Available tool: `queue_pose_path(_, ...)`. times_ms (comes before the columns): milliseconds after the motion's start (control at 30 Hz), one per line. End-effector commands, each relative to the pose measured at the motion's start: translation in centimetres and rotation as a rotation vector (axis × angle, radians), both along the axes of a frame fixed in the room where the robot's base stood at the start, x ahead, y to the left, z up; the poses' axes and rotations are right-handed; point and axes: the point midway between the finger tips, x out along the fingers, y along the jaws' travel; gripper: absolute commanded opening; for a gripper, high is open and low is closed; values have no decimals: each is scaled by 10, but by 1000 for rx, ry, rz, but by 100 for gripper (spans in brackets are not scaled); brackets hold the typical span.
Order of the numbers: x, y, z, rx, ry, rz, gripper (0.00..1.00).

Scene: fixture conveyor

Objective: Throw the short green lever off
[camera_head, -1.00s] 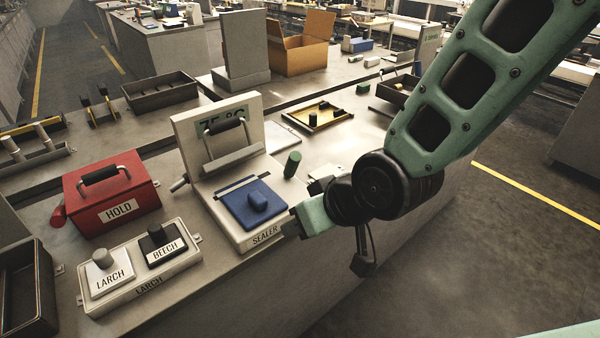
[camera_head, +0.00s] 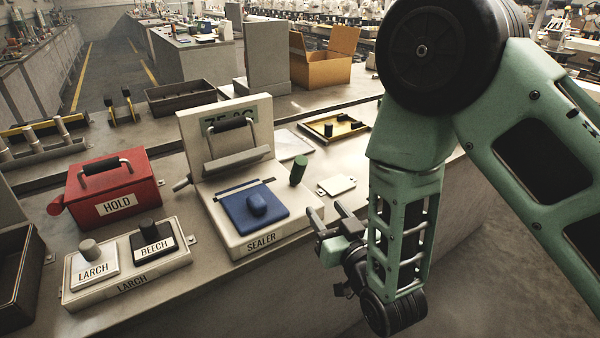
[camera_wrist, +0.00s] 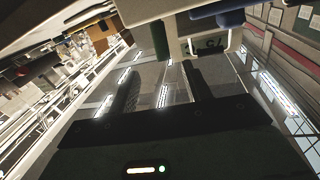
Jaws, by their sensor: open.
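The short green lever (camera_head: 299,170) is a stubby dark green cylinder at the right side of the sealer (camera_head: 262,238). It stands nearly upright with a slight tilt. My gripper (camera_head: 328,222) is open and empty, to the right of and nearer than the lever, off the sealer's front right corner and apart from the lever. In the wrist view, my two fingers (camera_wrist: 162,88) are spread with nothing between them. A dark green piece (camera_wrist: 233,18) at the top there may be the lever, beside the pale sealer body.
The sealer carries a blue pad (camera_head: 255,205) and a raised lid with a black-gripped handle (camera_head: 230,124). A white tag (camera_head: 337,185) lies right of the lever. A red HOLD box (camera_head: 112,190) and the LARCH/BEECH switch panel (camera_head: 128,283) stand left. A yellow tray (camera_head: 334,127) lies behind.

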Motion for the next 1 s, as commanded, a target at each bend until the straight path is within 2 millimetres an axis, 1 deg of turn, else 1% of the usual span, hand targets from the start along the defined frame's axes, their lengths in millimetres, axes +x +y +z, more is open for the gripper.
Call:
queue_pose_path(100, 19, 8, 4, 1, -2, -1, 49)
queue_pose_path(600, 113, 49, 3, 0, 0, -1, 49)
queue_pose_path(800, 139, 60, 2, 0, 1, -1, 49)
queue_pose_path(1000, 148, 64, 1, -1, 2, 0, 49)
